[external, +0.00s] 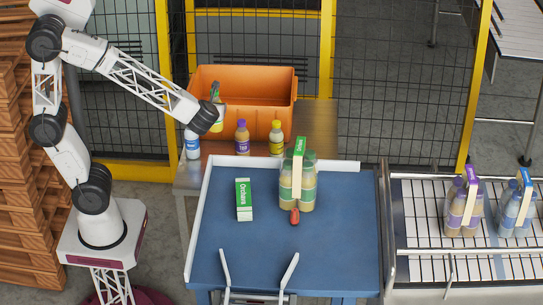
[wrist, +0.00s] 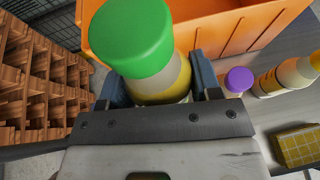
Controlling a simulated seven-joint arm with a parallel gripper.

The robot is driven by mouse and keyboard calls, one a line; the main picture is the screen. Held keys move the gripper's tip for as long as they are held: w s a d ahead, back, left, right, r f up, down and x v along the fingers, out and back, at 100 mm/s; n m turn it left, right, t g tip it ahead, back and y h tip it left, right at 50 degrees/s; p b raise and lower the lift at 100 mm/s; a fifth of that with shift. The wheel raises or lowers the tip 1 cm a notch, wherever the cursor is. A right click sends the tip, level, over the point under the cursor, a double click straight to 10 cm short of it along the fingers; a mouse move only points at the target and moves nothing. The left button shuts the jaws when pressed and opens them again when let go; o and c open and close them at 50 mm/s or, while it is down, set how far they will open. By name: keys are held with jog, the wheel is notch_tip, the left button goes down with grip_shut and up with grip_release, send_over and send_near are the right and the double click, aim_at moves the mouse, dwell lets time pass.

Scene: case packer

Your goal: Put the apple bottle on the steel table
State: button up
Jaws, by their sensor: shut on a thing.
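My gripper (external: 214,98) is shut on a green-capped bottle (external: 217,124) with a pale body and yellow label, which I take as the apple bottle. In the wrist view the bottle (wrist: 132,38) stands between the fingers (wrist: 160,88), its green cap toward the camera. In the external view it is at the front left of the orange crate, over the steel table (external: 318,125). My wrist partly hides it, and I cannot tell whether its base touches the table.
The blue table (external: 250,245) holds a green-white carton (external: 244,200) and a bottle pack (external: 308,188). Steel table's right end is clear.

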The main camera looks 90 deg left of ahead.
aim_at(216, 128)
jog(key=shift+f, duration=1.3)
jog(key=shift+f, duration=3.15)
jog(key=shift+f, duration=1.85)
jog(key=shift+f, duration=0.1)
jog(key=o, duration=1.1)
